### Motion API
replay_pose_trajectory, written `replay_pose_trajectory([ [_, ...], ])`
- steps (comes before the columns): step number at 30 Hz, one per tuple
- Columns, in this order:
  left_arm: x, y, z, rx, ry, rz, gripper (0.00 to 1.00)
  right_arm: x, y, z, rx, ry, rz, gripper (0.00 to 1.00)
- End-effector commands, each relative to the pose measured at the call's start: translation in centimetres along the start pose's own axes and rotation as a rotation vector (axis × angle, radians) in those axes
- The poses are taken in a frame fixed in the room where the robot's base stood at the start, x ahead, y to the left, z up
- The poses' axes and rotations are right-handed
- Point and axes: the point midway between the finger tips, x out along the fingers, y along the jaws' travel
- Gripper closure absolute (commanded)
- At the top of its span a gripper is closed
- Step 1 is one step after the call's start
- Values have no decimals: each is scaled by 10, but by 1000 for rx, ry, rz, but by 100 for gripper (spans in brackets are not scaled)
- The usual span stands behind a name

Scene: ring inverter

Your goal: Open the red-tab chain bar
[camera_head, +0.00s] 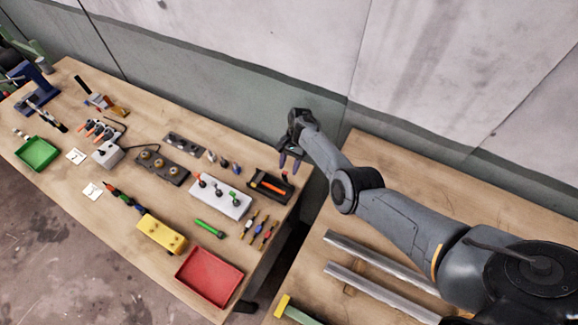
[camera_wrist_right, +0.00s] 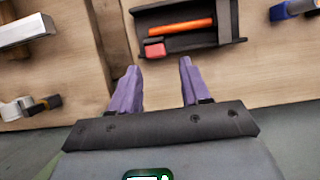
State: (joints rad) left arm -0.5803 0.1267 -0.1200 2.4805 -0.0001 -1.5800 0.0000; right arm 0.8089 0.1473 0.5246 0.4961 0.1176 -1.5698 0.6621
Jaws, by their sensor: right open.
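The chain bar unit is a black open holder (camera_head: 256,184) near the right end of the workbench. It also shows in the right wrist view (camera_wrist_right: 228,22). An orange bar (camera_wrist_right: 180,27) lies along its inside. A small red tab (camera_wrist_right: 155,49) sits at one corner of it, and shows in the head view (camera_head: 285,175). My right gripper (camera_head: 289,163) is open and empty, with purple fingers pointing down by the red-tab end. In the wrist view its fingertips (camera_wrist_right: 159,68) lie on either side of the tab's line, apart from it. My left gripper is not in view.
A white block (camera_head: 222,199) with colored knobs stands beside the holder. A red tray (camera_head: 209,276), a yellow block (camera_head: 160,234) and several small tools lie nearby. A wall runs behind the bench. A second table (camera_head: 380,155) with metal rails (camera_head: 380,261) is at right.

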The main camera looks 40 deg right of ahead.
Motion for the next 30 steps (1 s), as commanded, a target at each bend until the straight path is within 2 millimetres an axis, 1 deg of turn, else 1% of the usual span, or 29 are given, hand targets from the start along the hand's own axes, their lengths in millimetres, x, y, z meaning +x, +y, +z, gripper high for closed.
replay_pose_trajectory([
  [1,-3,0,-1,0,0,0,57,-8,0,0,0,2,-1,53],
  [4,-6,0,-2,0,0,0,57,-24,0,0,0,2,-2,53],
  [12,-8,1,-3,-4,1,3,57,-69,0,-1,1,3,-2,53],
  [15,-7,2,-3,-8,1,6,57,-82,0,-1,1,3,-2,53],
  [21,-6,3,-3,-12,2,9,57,-96,1,-1,1,1,0,53],
  [30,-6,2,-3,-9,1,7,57,-99,1,-1,1,1,0,53],
])
